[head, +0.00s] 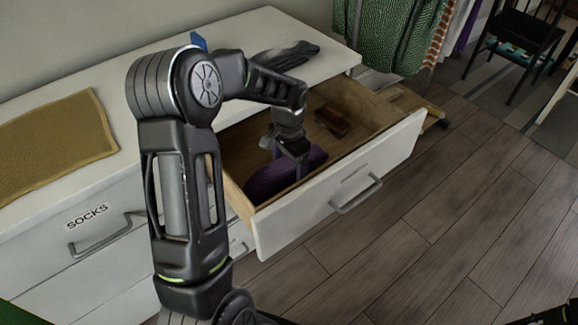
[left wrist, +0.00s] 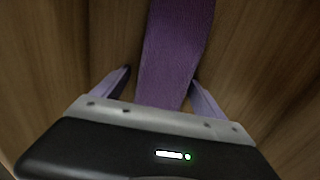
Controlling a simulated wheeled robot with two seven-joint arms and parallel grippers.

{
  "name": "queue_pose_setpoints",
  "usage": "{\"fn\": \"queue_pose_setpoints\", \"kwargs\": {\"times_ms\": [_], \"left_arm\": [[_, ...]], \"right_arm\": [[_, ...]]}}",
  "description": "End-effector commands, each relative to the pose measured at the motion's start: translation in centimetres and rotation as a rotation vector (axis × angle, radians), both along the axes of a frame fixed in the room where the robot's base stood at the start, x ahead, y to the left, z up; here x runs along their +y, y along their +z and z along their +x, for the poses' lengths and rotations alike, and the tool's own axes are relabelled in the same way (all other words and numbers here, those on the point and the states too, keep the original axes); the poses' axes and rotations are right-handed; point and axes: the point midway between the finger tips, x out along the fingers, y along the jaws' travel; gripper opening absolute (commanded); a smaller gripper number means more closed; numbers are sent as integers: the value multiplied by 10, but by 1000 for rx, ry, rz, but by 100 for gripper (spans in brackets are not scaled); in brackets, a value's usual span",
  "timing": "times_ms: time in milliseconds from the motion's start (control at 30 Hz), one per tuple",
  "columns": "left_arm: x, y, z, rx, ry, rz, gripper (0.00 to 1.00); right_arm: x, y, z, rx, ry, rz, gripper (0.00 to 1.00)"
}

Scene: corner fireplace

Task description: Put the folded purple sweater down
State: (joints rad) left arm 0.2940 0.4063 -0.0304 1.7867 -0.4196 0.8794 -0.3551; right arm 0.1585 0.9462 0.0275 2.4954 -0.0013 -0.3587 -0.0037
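The folded purple sweater (head: 268,182) lies inside the open drawer (head: 345,185), near its left end. It also shows in the left wrist view as a purple strip (left wrist: 172,55) over the wooden drawer floor. My left gripper (head: 297,168) reaches down into the drawer at the sweater. In the left wrist view its two fingers (left wrist: 162,84) stand apart, one on each side of the sweater, with a strip of wood showing beside the left finger. The gripper partly hides the sweater in the head view.
A small brown object (head: 333,121) lies farther back in the drawer. The white dresser top (head: 100,75) holds a mustard mat (head: 55,138) and a dark grey item (head: 285,56). A lower drawer is labelled SOCKS (head: 86,216). A green knitted garment (head: 395,32) hangs beyond the dresser.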

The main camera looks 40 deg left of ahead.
Motion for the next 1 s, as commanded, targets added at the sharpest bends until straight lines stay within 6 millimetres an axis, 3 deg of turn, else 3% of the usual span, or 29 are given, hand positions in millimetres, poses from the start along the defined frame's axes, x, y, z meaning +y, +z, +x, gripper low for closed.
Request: {"fn": "queue_pose_setpoints", "kwargs": {"times_ms": [267,467,1000], "left_arm": [[0,1,0,0,0,0,85],[0,14,1,-2,1,1,85],[0,113,1,-3,0,1,85]], "right_arm": [[0,1,0,0,0,0,100],[0,4,0,0,0,0,100],[0,19,0,0,0,0,100]]}}
